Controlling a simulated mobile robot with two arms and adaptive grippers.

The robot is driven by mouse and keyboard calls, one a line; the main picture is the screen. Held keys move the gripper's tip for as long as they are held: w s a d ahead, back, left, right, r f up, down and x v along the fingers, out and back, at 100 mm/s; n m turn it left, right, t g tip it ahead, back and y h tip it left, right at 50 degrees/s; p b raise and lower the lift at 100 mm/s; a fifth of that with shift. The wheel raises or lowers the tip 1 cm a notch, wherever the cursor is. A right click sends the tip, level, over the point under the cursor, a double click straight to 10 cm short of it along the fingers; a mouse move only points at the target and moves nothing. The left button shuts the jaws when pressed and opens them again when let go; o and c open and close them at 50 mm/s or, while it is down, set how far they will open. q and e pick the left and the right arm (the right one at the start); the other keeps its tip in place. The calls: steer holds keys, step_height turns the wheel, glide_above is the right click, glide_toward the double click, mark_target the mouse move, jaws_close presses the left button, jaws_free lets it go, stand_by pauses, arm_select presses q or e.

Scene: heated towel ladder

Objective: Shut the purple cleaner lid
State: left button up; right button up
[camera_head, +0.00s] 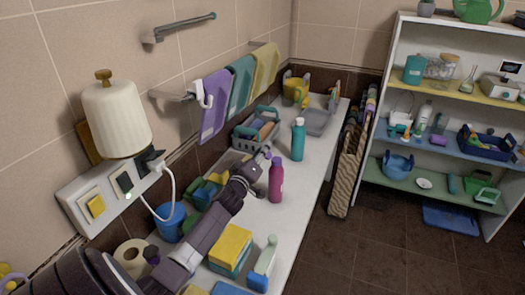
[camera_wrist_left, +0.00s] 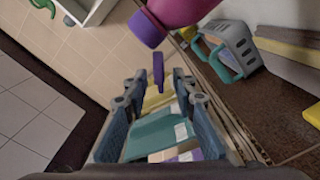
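A magenta-purple cleaner bottle (camera_head: 276,182) stands upright on the white counter (camera_head: 312,178) in the head view. Its purple cap (camera_wrist_left: 146,28) and part of its body (camera_wrist_left: 185,10) show at the top of the left wrist view, turned upside down there. A small purple strip (camera_wrist_left: 158,72) shows just past my fingertips; it may be the open lid, but I cannot tell whether it joins the cap. My left gripper (camera_head: 258,162) is beside the bottle's upper part, to its left in the head view. Its two fingers (camera_wrist_left: 160,92) are apart with nothing clearly held. My right gripper is out of view.
A teal bottle (camera_head: 298,143) stands behind the purple one. A grey basket (camera_head: 247,138) is near the wall, beyond my gripper. A yellow-topped sponge stack (camera_head: 232,245) and a blue cup (camera_head: 170,222) lie nearer. Towels (camera_head: 214,108) hang above. Free counter lies right of the bottle.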

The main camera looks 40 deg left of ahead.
arm_select(q)
steer(key=shift+w, duration=0.1)
jaws_close()
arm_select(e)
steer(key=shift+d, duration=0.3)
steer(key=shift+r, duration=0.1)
arm_select(q)
steer(key=m, duration=0.1)
steer(key=r+m+p, duration=0.1)
steer(key=m, duration=0.1)
steer(key=shift+w+d, duration=0.1)
steer(key=shift+d, duration=0.25)
steer(key=m, duration=0.2)
steer(key=shift+w+d+r+m+p, duration=0.1)
steer(key=shift+d+r+m+p, duration=0.1)
steer(key=shift+d+m+p, duration=0.15)
steer(key=shift+d+m, duration=0.15)
steer(key=shift+m, duration=0.4)
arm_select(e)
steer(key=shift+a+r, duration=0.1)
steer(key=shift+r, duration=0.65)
